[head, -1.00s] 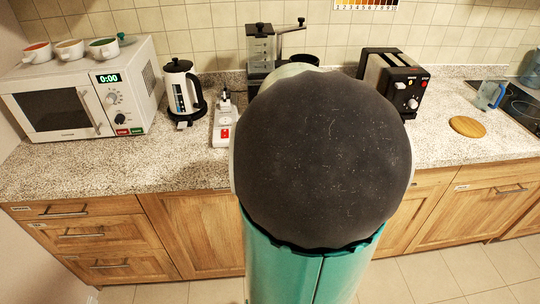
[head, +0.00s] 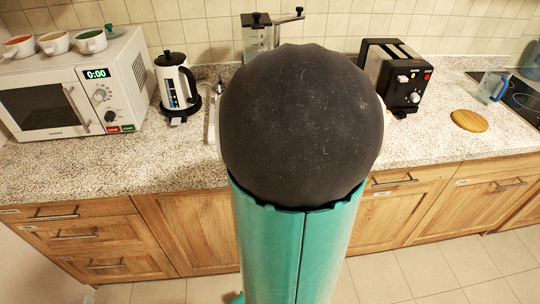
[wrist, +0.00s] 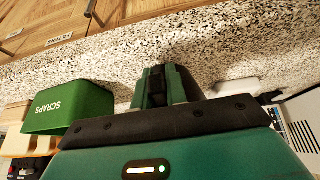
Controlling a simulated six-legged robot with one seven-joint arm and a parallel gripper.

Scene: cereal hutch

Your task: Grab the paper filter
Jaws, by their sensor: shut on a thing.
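My gripper (wrist: 166,87) shows in the wrist view, with its green and dark fingers close together in front of the speckled counter. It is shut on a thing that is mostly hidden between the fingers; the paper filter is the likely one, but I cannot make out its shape. In the head view my own dark, rounded arm link and teal arm hide the gripper and the middle of the counter. No paper filter shows clearly elsewhere in either view.
A green bin marked SCRAPS (wrist: 68,108) stands beside my gripper. The coffee grinder (head: 257,38), kettle (head: 174,85), microwave (head: 72,88) and toaster (head: 398,78) line the counter (head: 90,172). A round wooden board (head: 469,120) lies at the right. The front-left counter is clear.

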